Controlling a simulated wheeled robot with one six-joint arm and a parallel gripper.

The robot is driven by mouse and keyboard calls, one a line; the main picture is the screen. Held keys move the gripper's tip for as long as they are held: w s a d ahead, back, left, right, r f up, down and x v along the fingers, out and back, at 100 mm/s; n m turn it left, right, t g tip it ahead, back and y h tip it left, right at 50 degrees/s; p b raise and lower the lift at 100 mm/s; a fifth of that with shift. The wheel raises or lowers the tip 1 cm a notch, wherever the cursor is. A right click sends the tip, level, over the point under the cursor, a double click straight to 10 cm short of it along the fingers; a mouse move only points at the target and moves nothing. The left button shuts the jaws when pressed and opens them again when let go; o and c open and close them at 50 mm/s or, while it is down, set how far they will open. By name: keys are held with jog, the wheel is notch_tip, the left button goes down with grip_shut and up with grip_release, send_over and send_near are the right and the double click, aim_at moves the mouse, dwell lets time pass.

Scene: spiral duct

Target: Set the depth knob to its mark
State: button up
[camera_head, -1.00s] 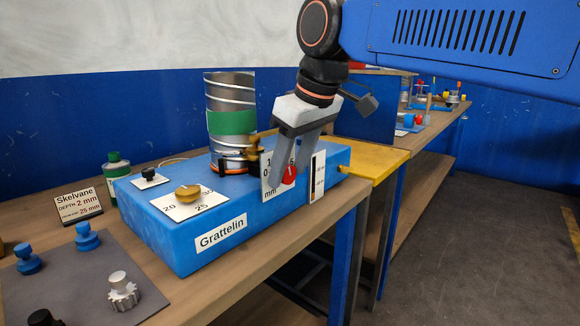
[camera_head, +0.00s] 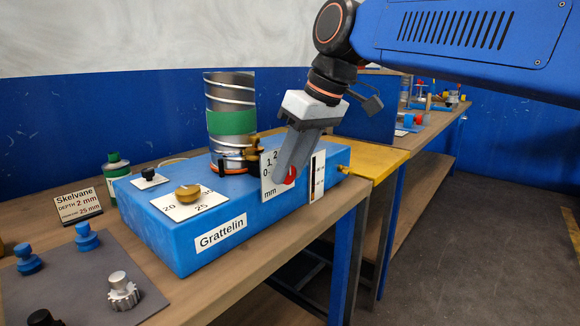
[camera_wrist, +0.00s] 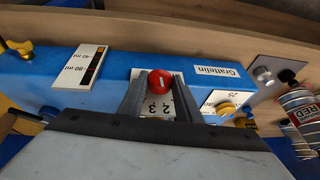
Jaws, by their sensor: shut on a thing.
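The red depth knob (camera_head: 291,175) sits on the white dial plate (camera_head: 267,187) on the near side of the blue Grattelin machine (camera_head: 190,250). The plate shows 0, 1, 2 and "mm" in the head view. My gripper (camera_head: 288,180) is shut on the knob and partly hides it there. In the wrist view the knob (camera_wrist: 160,80) lies between the fingertips of my gripper (camera_wrist: 157,82), with a white line on its face; the digits 2 and 3 show between the fingers. The card (camera_head: 80,204) reads "Skelvane", depth 2 mm, with a second line of 25 mm.
A brass knob (camera_head: 187,193) on a 20–25 scale sits on the machine top. A metal duct (camera_head: 231,110) with a green band stands behind. A grey mat (camera_head: 60,285) holds blue knobs and a silver gear. A yellow surface (camera_head: 375,160) lies to the right.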

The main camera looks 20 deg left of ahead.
jog(key=shift+w+d+f+m+g+y, duration=0.15)
jog(key=shift+g+y, duration=0.1)
jog(key=shift+g, duration=0.3)
jog(key=shift+w+a+r+m+g+y, duration=0.1)
jog(key=shift+g+y, duration=0.1)
jog(key=shift+g, duration=0.4)
jog(key=shift+w+d+f+m+g+y, duration=0.15)
jog(key=shift+g+y, duration=0.1)
jog(key=shift+g, duration=0.3)
jog(key=shift+s+r, duration=0.1)
jog(key=o, duration=1.1)
jog(key=shift+c, duration=0.2)
jog(key=v, duration=1.7)
jog(key=shift+w+d, duration=0.2)
